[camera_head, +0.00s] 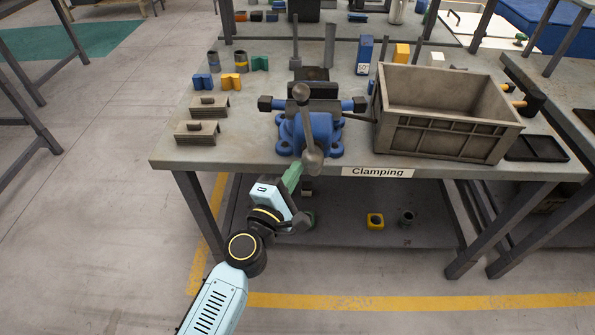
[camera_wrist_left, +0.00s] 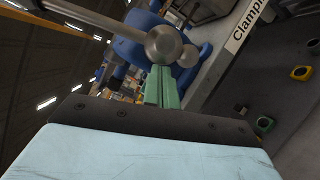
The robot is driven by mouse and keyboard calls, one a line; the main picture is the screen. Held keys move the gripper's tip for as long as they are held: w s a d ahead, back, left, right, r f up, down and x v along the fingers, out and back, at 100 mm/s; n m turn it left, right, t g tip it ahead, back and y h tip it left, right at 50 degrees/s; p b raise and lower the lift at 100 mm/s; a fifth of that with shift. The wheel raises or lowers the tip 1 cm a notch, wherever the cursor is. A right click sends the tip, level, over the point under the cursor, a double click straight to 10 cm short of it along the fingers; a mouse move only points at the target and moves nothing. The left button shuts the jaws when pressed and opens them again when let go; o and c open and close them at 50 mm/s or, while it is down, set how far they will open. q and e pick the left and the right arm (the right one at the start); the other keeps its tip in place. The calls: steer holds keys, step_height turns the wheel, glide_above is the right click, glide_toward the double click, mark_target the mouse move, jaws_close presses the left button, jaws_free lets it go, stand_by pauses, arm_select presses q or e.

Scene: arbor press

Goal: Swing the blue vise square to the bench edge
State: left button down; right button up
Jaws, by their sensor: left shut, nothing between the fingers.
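The blue vise (camera_head: 291,131) stands at the front edge of the bench (camera_head: 240,157), near its middle, with dark jaws on top. A grey handle bar with round ball ends (camera_head: 312,157) hangs at its front. My left gripper (camera_head: 294,176) is shut and empty, its green fingers just below and in front of the vise. In the left wrist view the green fingertips (camera_wrist_left: 161,82) lie close under the ball end (camera_wrist_left: 164,43); I cannot tell whether they touch. The blue vise body (camera_wrist_left: 143,22) shows behind. My right gripper is not in view.
A grey crate (camera_head: 444,139) stands close to the right of the vise. Grey blocks (camera_head: 197,133) and small coloured V-blocks (camera_head: 203,81) lie to the left. A "Clamping" label (camera_head: 377,172) marks the front edge. The shelf below holds a yellow part (camera_head: 375,220).

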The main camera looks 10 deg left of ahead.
arm_select(q)
steer(key=shift+a, duration=0.15)
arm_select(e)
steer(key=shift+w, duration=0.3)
